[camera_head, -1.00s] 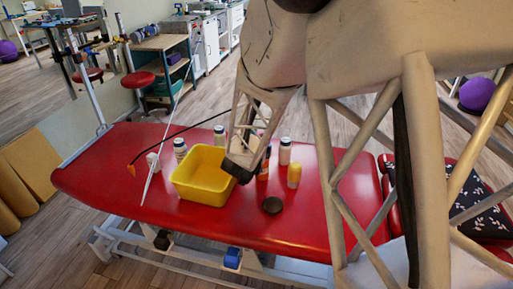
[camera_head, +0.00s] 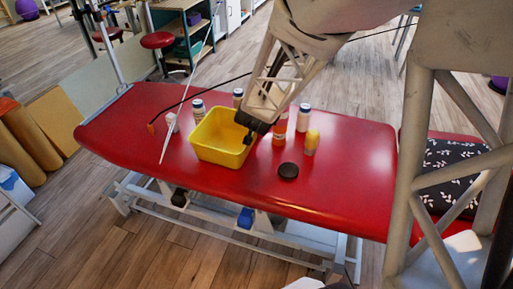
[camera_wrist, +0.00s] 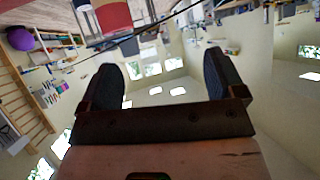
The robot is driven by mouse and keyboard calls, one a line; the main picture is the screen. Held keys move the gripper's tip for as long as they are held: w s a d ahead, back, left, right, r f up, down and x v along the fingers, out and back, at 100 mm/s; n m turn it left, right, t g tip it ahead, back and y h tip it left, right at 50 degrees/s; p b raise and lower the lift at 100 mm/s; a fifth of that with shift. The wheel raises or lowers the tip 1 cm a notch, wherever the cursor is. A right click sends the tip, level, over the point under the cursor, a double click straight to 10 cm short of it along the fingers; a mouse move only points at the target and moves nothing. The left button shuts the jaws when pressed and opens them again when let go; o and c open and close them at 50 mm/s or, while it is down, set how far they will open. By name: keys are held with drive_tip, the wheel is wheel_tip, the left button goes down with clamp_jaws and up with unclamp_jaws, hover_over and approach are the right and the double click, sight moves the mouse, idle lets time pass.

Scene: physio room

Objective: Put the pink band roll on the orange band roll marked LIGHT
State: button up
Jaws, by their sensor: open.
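My gripper (camera_head: 249,136) is at the right side of a yellow bin (camera_head: 205,149) in the head view; I cannot tell its height above the rim. Its two fingers stand apart with nothing between them in the wrist view (camera_wrist: 164,76). An orange-red upright cylinder with a pale band (camera_head: 279,132) stands just right of my gripper, on the red treatment table (camera_head: 350,180). I cannot read any LIGHT mark on it or tell whether it is a band roll. I cannot make out a pink band roll; the bin's inside is partly hidden by my gripper.
A yellow bottle (camera_head: 312,142) and a flat black disc (camera_head: 288,171) are right of the bin. White bottles (camera_head: 304,119) stand behind and left (camera_head: 198,110). The table's right part is clear.

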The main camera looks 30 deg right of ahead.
drive_tip(key=s+a+r+n+g+y, duration=0.35)
drive_tip(key=s+a+r+y, duration=0.25)
drive_tip(key=s+a+r, duration=0.45)
drive_tip(key=s+a+r+n+g, duration=0.1)
drive_tip(key=s+a+g, duration=0.1)
drive_tip(key=s, duration=0.7)
drive_tip(key=s+a+r+n+g, duration=0.1)
drive_tip(key=s+a+n+g, duration=0.1)
drive_tip(key=s, duration=0.8)
drive_tip(key=shift+s+a+r, duration=0.15)
drive_tip(key=shift+a+r, duration=0.2)
drive_tip(key=shift+a, duration=0.35)
